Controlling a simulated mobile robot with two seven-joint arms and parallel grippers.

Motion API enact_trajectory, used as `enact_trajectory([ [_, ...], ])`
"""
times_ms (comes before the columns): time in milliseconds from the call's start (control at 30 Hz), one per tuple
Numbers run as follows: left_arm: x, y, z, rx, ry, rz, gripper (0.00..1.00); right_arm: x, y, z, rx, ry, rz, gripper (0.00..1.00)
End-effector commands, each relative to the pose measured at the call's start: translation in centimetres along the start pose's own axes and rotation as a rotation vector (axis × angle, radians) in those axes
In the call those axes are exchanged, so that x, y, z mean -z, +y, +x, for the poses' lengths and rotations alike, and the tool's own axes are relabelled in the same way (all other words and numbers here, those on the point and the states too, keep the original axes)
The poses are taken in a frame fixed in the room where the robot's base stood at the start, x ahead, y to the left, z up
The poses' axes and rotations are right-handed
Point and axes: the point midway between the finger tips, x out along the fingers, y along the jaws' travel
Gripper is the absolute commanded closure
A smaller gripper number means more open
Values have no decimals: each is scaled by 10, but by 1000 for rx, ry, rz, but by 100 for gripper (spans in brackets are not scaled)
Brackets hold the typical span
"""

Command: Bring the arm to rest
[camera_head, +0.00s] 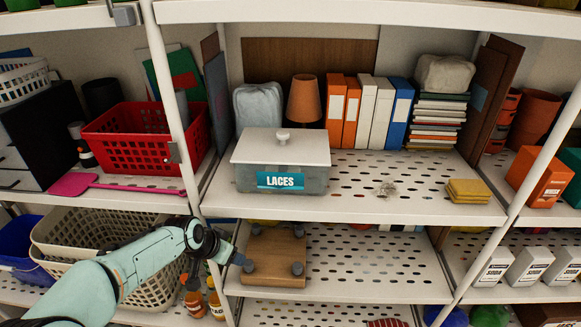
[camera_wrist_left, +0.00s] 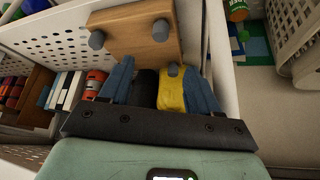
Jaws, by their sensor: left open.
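My left arm (camera_head: 150,262) reaches in from the left. Its gripper (camera_head: 240,260) is at the left end of the middle shelf, beside a wooden board with grey round feet (camera_head: 276,250). In the left wrist view the two blue fingers of the gripper (camera_wrist_left: 158,78) are apart. The wooden board (camera_wrist_left: 130,30) lies just beyond the fingertips; I cannot tell whether they touch it. A yellow thing (camera_wrist_left: 171,92) and a black thing (camera_wrist_left: 143,86) show between the fingers, apparently behind them. My right gripper is in no view.
A shelf post (camera_head: 174,80) stands close to the arm. A beige basket (camera_head: 85,228) and orange-capped bottles (camera_head: 215,300) are near the forearm. Above is a shelf with a lidded box marked LACES (camera_head: 282,165). The middle shelf's perforated surface (camera_head: 370,265) is clear to the right.

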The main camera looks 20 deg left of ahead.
Motion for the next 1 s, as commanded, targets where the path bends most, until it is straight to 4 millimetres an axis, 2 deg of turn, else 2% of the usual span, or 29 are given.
enact_trajectory([
  [67,-1,1,2,-2,-3,-2,38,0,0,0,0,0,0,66],
  [167,-10,6,18,-17,-21,-17,38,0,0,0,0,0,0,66],
  [267,-33,20,56,-49,-62,-54,38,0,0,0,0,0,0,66],
  [367,-74,44,108,-95,-126,-121,38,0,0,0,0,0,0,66],
  [400,-94,56,128,-113,-158,-153,38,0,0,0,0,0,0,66],
  [467,-127,74,156,-135,-202,-202,38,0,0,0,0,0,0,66],
  [500,-150,88,172,-149,-234,-235,38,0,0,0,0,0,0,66],
  [567,-187,108,191,-167,-283,-287,38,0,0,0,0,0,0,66],
  [600,-212,123,202,-177,-317,-320,38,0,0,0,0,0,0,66],
  [667,-251,145,213,-188,-371,-372,38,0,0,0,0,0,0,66],
  [700,-276,159,218,-193,-407,-407,38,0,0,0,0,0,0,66],
  [800,-334,191,220,-196,-489,-481,38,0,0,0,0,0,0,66],
  [900,-377,214,214,-192,-554,-539,38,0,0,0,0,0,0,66],
  [1000,-404,229,207,-185,-594,-575,38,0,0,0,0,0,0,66],
])
